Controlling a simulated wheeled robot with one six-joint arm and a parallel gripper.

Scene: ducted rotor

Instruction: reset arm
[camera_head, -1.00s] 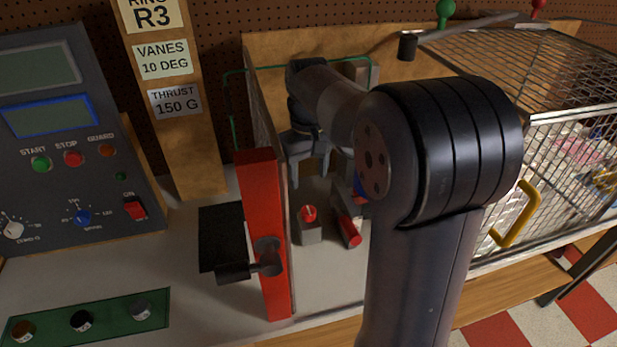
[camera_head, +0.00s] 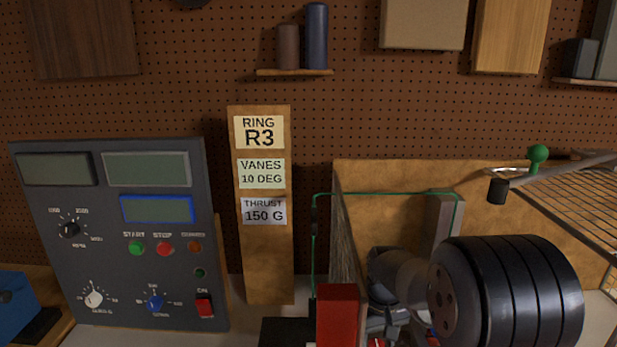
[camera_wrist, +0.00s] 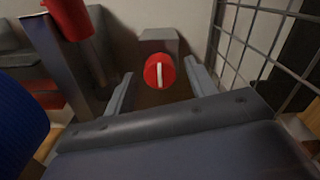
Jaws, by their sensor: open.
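My arm (camera_head: 505,295) reaches into the wooden-walled enclosure at the right of the head view. My gripper (camera_wrist: 160,82) shows in the wrist view with its two grey fingers apart and nothing held between them. A red knob with a white line (camera_wrist: 160,71) on a grey block (camera_wrist: 158,40) appears between and beyond the fingertips; I cannot tell whether the fingers touch it. In the head view the fingers are mostly hidden low in the picture behind my arm.
A red cylinder (camera_wrist: 68,18) and a grey post (camera_wrist: 55,60) stand close on the left, with a blue round part (camera_wrist: 15,125) nearer. A wire mesh (camera_wrist: 265,45) is close on the right. The control panel (camera_head: 115,235) and label board (camera_head: 268,270) stand left of the enclosure.

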